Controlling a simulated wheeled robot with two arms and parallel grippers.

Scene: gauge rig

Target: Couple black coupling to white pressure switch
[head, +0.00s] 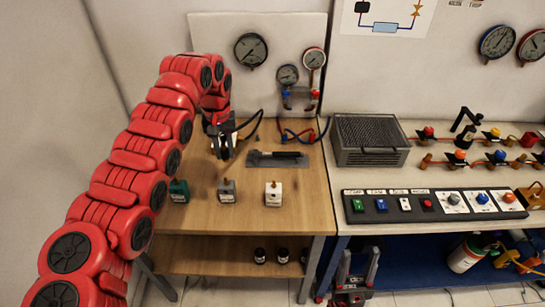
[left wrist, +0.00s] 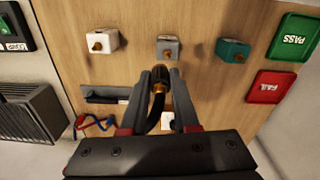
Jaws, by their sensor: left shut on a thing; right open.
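My left gripper (head: 222,150) is above the table, behind the row of switches and left of the white one. In the left wrist view it is shut on the black coupling (left wrist: 155,70), which has a brass part and a black hose. The coupling and the white switch are apart. My right gripper (head: 352,283) is open and empty, low in front of the tables.
A grey switch (head: 227,191) and a green switch (head: 180,191) stand left of the white one. A grey plate (head: 262,158) with a black-handled tool lies behind. A button panel (head: 435,204) and vented box (head: 370,140) are on the right bench.

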